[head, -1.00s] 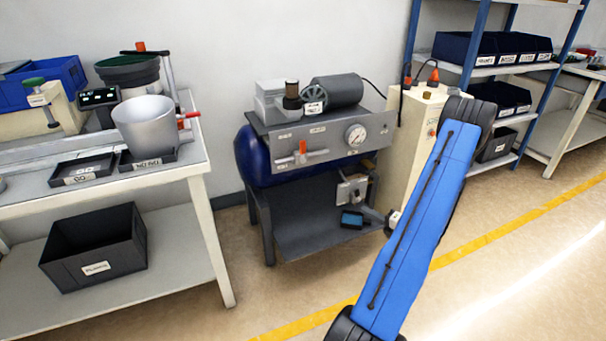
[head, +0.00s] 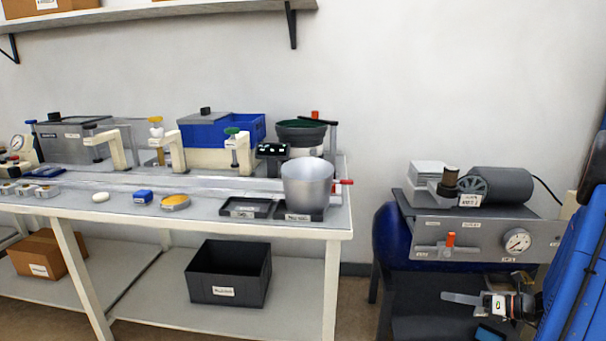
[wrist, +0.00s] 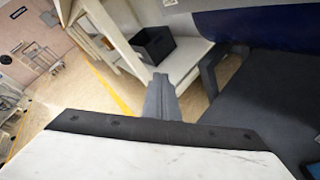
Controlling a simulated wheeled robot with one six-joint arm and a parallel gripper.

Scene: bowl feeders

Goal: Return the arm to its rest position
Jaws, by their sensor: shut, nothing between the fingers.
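My gripper (head: 446,297) shows at the lower right of the head view, in front of the dark compressor stand. Its grey fingers are together with nothing between them, and they point left. In the wrist view the shut fingers (wrist: 160,92) stick out past the pale wrist housing, clear of any object. My blue arm runs along the right edge of the head view and is partly cut off.
The compressor stand (head: 436,229) has a gauge panel and a blue tank. Left of it stands the white workbench (head: 345,215) with a metal bowl (head: 308,183) near its right end. A black bin (head: 229,272) sits on the lower shelf. Floor is clear between bench and stand.

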